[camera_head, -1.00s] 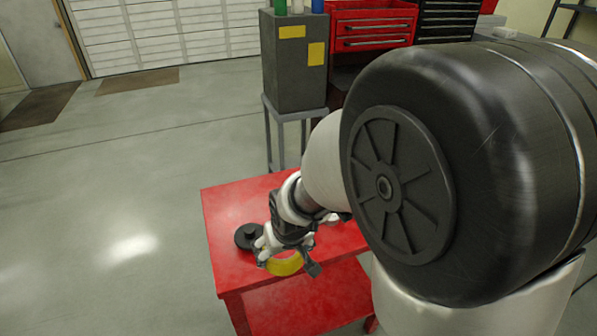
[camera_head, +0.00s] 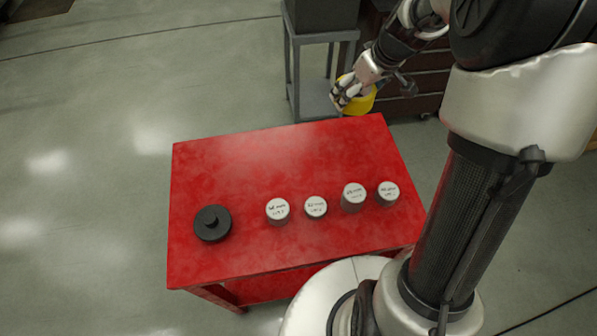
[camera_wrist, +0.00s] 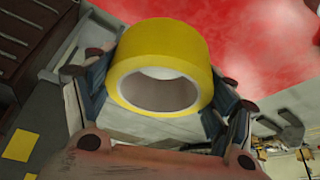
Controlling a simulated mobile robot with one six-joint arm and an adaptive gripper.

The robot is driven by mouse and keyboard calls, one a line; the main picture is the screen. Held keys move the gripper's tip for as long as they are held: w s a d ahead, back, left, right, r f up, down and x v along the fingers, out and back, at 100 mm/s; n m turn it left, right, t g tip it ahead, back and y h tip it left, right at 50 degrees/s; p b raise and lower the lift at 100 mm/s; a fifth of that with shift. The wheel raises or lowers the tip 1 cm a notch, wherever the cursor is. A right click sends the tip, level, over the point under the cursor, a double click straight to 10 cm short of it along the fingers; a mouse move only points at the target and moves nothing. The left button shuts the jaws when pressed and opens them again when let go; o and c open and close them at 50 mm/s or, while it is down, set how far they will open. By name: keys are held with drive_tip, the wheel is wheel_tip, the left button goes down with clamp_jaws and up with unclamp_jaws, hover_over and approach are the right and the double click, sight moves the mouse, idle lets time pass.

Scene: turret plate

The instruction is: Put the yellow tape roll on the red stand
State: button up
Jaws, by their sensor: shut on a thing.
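My gripper (camera_head: 350,92) is shut on the yellow tape roll (camera_head: 359,99) and holds it in the air, near the far right corner of the red stand (camera_head: 300,155) in the head view. In the wrist view the tape roll (camera_wrist: 165,65) sits between the fingers, its white inner core facing the camera. The red stand's top (camera_wrist: 260,40) shows behind it in the wrist view. The stand's far half is bare. Part of the roll is hidden by the fingers in the head view.
A black round plate with a knob (camera_head: 212,223) is on the stand's left. Several white-lidded cans, one of them (camera_head: 278,211), stand in a row along its near side. A grey frame table (camera_head: 313,95) and a dark drawer cabinet (camera_head: 415,85) stand beyond the stand.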

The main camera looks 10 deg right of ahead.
sight(341, 145)
wheel_tip(341, 145, down, 20)
drive_tip(key=b, duration=0.6)
drive_tip(key=shift+d+r, duration=0.1)
drive_tip(key=shift+r, duration=0.05)
drive_tip(key=shift+b, duration=0.45)
drive_tip(key=o, duration=1.1)
drive_tip(key=shift+o, duration=0.2)
